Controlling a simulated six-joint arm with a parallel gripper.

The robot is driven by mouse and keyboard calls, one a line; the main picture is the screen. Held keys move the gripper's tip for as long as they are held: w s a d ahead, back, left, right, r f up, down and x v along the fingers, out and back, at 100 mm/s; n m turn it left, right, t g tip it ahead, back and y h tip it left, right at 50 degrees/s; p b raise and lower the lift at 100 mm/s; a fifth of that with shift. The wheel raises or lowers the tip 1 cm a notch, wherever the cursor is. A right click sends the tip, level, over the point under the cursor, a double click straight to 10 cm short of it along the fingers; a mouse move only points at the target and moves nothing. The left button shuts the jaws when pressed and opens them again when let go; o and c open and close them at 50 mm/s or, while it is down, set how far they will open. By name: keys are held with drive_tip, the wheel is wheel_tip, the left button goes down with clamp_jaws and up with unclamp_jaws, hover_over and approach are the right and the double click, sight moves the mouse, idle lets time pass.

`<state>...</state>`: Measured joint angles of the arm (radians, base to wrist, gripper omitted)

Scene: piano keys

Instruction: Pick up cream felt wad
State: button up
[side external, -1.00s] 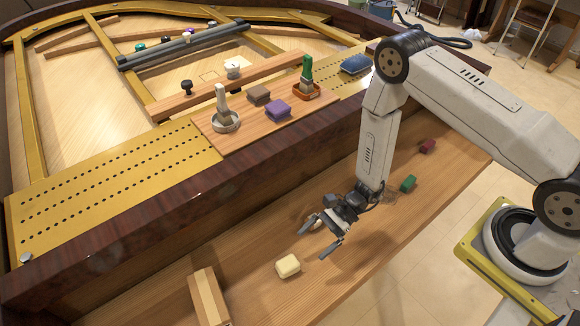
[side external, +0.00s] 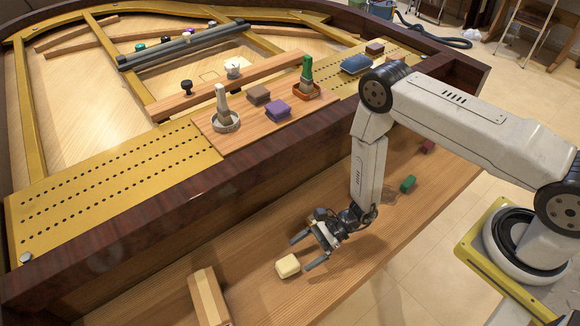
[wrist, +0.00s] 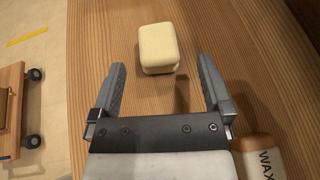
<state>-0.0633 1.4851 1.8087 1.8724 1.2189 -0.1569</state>
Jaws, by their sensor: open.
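The cream felt wad (side external: 288,265), a small pale block with rounded edges, lies on the wooden ledge (side external: 245,254) near the front. In the wrist view the wad (wrist: 158,48) lies just beyond the fingertips and roughly centred between them. My gripper (side external: 299,253) is open and empty, above the ledge to the right of the wad and close to it. In the wrist view both fingers of my gripper (wrist: 160,62) are spread wide, with bare wood between them. The wad is apart from both fingers.
A block marked WAX (wrist: 260,155) sits beside my gripper in the wrist view. A wooden bar (side external: 209,298) lies left of the wad. A green block (side external: 408,184) and a dark red block (side external: 427,146) lie farther along the ledge. The dark rim (side external: 150,225) rises behind the ledge.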

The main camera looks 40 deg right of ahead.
sight(289, 263)
drive_tip(key=shift+a, duration=0.1)
drive_tip(key=shift+x, duration=2.55)
drive_tip(key=shift+f, duration=0.1)
drive_tip(key=shift+s, duration=0.1)
drive_tip(key=c, duration=1.2)
drive_tip(key=shift+c, duration=0.2)
